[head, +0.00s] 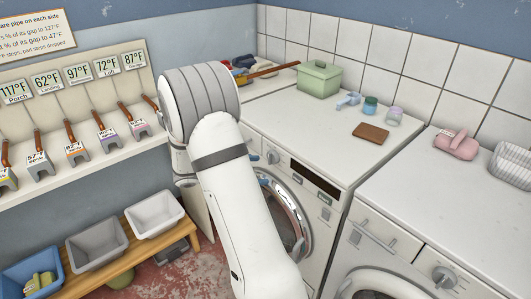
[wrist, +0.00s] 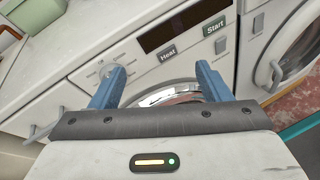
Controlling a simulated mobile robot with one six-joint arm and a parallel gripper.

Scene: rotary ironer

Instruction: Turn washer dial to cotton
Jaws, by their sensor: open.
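A round pale dial (head: 272,157) sits on the front panel of the middle white machine (head: 335,215), left of a dark display (head: 315,181). In the wrist view the dial (wrist: 106,70) is just beyond my left finger's tip; contact cannot be told. Its setting marks are too small to read. My gripper (wrist: 160,70) is open and empty, blue fingers apart, facing the panel; in the head view the arm partly hides it. The right white machine (head: 400,262) has a drawer and its own dial (head: 445,277). No label shows which machine is the washer.
The "Heat" (wrist: 168,54) and "Start" (wrist: 214,26) buttons lie right of the dial. The round door (head: 284,216) is below. A bench (head: 103,262) holds bins at left.

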